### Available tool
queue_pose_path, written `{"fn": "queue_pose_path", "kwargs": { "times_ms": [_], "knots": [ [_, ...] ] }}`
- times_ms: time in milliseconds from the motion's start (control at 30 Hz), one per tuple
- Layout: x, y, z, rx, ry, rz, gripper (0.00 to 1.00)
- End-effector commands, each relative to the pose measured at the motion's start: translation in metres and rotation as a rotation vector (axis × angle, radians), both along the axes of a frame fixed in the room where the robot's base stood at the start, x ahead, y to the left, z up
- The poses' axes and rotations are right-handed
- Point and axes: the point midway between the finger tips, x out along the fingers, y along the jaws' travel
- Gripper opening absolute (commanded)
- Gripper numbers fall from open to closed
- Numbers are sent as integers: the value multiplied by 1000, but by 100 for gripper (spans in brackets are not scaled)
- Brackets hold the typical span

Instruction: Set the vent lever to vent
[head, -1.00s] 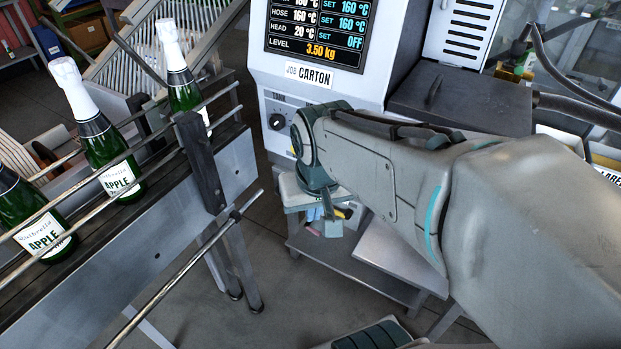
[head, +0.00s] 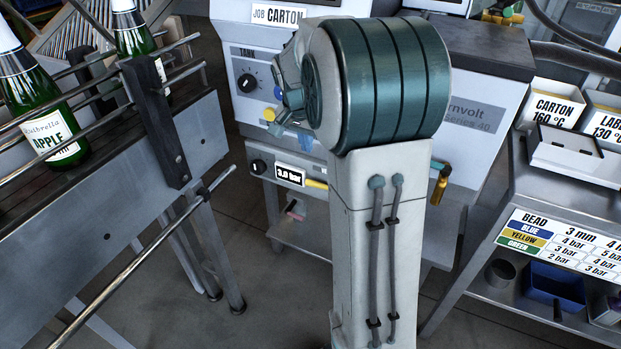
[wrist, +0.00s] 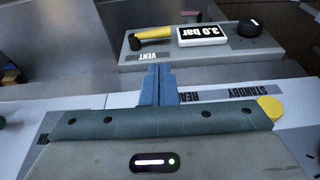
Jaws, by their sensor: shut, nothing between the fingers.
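The vent lever has a yellow handle (wrist: 154,32) with a dark end at its left. It lies nearly level beside the 3.0 bar display (wrist: 202,35), with the upside-down VENT label (wrist: 140,57) near its dark end. In the head view the yellow handle (head: 316,184) shows just right of the display (head: 290,175); its right end is hidden behind my arm. My gripper (wrist: 158,72) has its blue fingers shut together and empty. They are apart from the lever, with the label strip in between. In the head view the fingers (head: 303,142) are partly hidden, above the lever.
A black knob (wrist: 250,27) sits beyond the display. A yellow button (wrist: 269,108) and STANDBY lettering show on the panel near my gripper. The bottle conveyor (head: 110,215) stands left; a shelf unit with a bead chart (head: 565,245) stands right.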

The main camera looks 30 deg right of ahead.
Motion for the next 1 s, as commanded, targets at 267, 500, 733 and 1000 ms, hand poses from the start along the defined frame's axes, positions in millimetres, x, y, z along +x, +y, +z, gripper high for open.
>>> {"fn": "queue_pose_path", "kwargs": {
  "times_ms": [267,500,733,1000],
  "knots": [
    [1,-1,-8,0,1,2,0],
    [7,-9,-51,2,5,2,0],
    [15,-18,-98,2,4,1,0],
    [21,-25,-131,1,2,3,0]
  ]
}}
